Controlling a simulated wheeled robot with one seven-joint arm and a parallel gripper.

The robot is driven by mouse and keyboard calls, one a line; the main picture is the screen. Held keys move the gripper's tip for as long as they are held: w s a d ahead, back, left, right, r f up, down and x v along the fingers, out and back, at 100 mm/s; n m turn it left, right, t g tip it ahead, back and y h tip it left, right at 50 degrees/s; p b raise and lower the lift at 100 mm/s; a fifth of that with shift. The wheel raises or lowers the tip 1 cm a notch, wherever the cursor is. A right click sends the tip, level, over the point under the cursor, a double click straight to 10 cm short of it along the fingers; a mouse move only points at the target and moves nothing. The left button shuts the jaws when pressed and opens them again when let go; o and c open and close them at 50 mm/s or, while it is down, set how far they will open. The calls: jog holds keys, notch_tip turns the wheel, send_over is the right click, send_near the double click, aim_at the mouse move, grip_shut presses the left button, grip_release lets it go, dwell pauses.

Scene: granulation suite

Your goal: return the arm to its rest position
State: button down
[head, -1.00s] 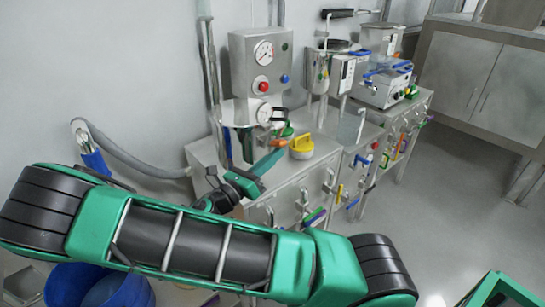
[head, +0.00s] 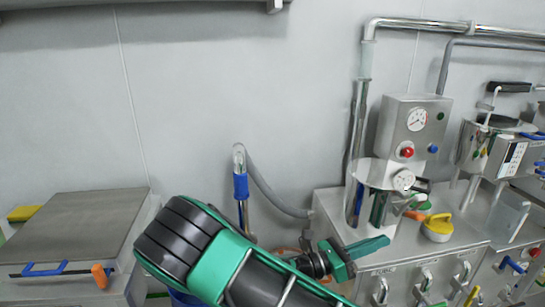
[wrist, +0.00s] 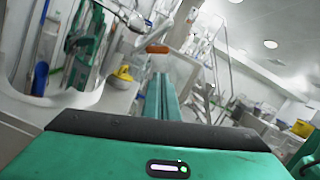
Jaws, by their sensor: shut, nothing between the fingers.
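My green and black arm (head: 215,255) reaches up from the bottom of the head view. My gripper (head: 384,241) is at its end, with long green fingers lying together and pointing right, nothing between them. It shows in front of the steel cabinet (head: 335,205), left of a yellow-handled round item (head: 437,228) on the cabinet top. Whether it touches the cabinet cannot be told. In the wrist view the shut fingers (wrist: 162,88) point away, with an orange-brown part (wrist: 157,49) beyond their tips.
A gauge box (head: 413,130) and a clear cylinder (head: 375,200) stand at the cabinet. A grey hose (head: 270,190) with a blue grip (head: 241,187) hangs on the wall. A flat-topped steel unit (head: 75,235) stands at left. Bare wall (head: 230,80) lies above the arm.

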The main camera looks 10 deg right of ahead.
jog(key=s+d+f+m+g+y, duration=0.3)
jog(key=s+d+m+g+y, duration=0.5)
jog(key=s+d+m+y, duration=0.55)
jog(key=s+a+r+m+t+y, duration=0.5)
jog(key=s+r+m, duration=0.4)
jog(key=m, duration=0.6)
jog(key=shift+a+r+m+t+y, duration=0.2)
jog(key=shift+a+m+t+y, duration=0.2)
jog(key=shift+a+y, duration=0.45)
jog(key=shift+s+d, duration=0.1)
jog(key=shift+w+f, duration=0.25)
jog(key=shift+w, duration=0.4)
